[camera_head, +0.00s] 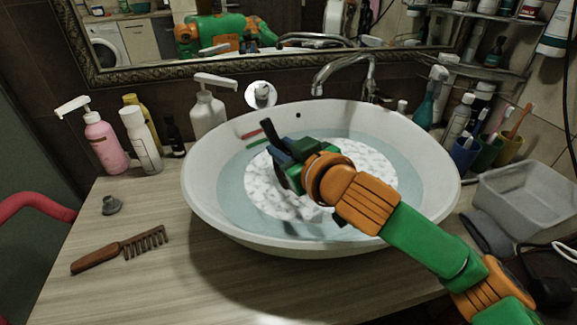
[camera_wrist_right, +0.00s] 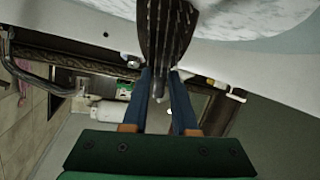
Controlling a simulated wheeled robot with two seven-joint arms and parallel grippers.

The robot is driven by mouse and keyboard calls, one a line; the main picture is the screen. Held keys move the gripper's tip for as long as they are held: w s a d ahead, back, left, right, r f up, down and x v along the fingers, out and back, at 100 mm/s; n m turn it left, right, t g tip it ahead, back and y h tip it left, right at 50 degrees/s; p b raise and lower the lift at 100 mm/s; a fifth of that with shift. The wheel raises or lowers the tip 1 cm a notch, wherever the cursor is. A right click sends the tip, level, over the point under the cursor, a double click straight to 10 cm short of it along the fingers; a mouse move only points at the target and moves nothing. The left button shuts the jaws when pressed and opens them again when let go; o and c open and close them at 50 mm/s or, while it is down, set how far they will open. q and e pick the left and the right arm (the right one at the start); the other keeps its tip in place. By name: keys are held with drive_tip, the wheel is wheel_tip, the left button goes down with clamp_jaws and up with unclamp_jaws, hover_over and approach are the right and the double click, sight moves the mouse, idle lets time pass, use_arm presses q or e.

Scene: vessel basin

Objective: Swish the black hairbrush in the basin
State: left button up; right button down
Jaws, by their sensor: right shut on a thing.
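The white basin (camera_head: 205,205) stands on the wooden counter and holds pale blue water with a white, foam-like patch (camera_head: 370,165) in the middle. My right gripper (camera_head: 282,155) is over the left-centre of the basin, shut on the black hairbrush (camera_head: 268,129). One dark end of the brush sticks up past the fingers; the rest is mostly hidden by the gripper. In the right wrist view the brush (camera_wrist_right: 165,35) stands between the two blue fingers (camera_wrist_right: 161,95), with the white basin and the patch behind it. Whether the brush touches the water I cannot tell. My left gripper is out of view.
A brown comb (camera_head: 120,250) and a small grey stopper (camera_head: 111,205) lie left on the counter (camera_head: 150,290). Bottles stand at the back left. The faucet (camera_head: 345,72) reaches over the basin's back rim. Cups (camera_head: 487,150) and a grey tub (camera_head: 530,200) are at right.

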drive_tip(key=shift+w+d, duration=0.2)
drive_tip(key=shift+d, duration=0.35)
drive_tip(key=shift+s+a+p, duration=0.2)
drive_tip(key=shift+a+p, duration=0.25)
drive_tip(key=shift+a, duration=0.2)
drive_tip(key=shift+w+d+p, duration=0.2)
drive_tip(key=shift+d+p, duration=0.1)
drive_tip(key=shift+d, duration=0.35)
drive_tip(key=shift+a, duration=0.1)
